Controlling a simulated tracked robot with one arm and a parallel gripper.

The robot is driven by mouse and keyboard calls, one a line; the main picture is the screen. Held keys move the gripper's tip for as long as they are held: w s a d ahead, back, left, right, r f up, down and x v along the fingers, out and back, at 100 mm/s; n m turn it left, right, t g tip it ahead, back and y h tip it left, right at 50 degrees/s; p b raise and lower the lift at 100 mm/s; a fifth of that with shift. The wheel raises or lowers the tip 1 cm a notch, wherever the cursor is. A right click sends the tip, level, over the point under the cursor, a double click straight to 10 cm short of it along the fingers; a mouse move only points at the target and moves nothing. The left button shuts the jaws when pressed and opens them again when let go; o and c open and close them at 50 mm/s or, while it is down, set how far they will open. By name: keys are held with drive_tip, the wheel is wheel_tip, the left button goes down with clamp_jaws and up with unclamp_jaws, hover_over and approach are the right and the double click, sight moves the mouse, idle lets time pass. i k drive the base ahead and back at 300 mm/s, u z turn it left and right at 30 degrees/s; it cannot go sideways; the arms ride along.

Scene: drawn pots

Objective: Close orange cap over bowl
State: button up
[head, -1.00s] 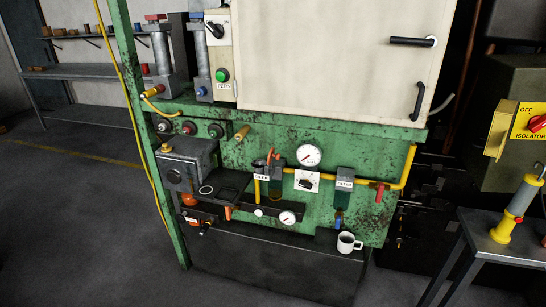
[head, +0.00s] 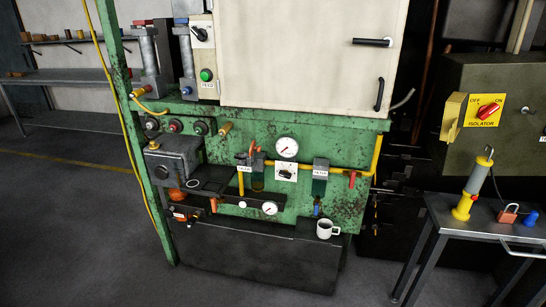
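Small orange parts show on the green machine, but I cannot tell which one is the cap. One orange part (head: 254,150) stands above the bowl-like oiler unit (head: 257,178), which has a small label. A round orange part (head: 177,194) sits low under the grey box at the left, partly hidden. A filter unit (head: 320,180) with a dark greenish bowl hangs to the right of the oiler. Whether any cap covers a bowl is too small to tell. My gripper is not in view.
A white mug (head: 326,229) stands on the dark ledge below the machine. A grey table (head: 450,220) at the right holds a yellow-and-grey lamp (head: 472,190), a red padlock (head: 508,213) and a blue item (head: 530,217). Floor (head: 80,220) at the left is clear.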

sight(253, 147)
drive_tip(key=k, duration=0.55)
drive_tip(key=u, duration=0.2)
drive_tip(key=i, duration=0.9)
drive_tip(key=z, duration=0.05)
drive_tip(key=k, duration=0.5)
drive_tip(key=z, duration=0.5)
drive_tip(key=i, duration=1.45)
drive_tip(key=u, duration=0.5)
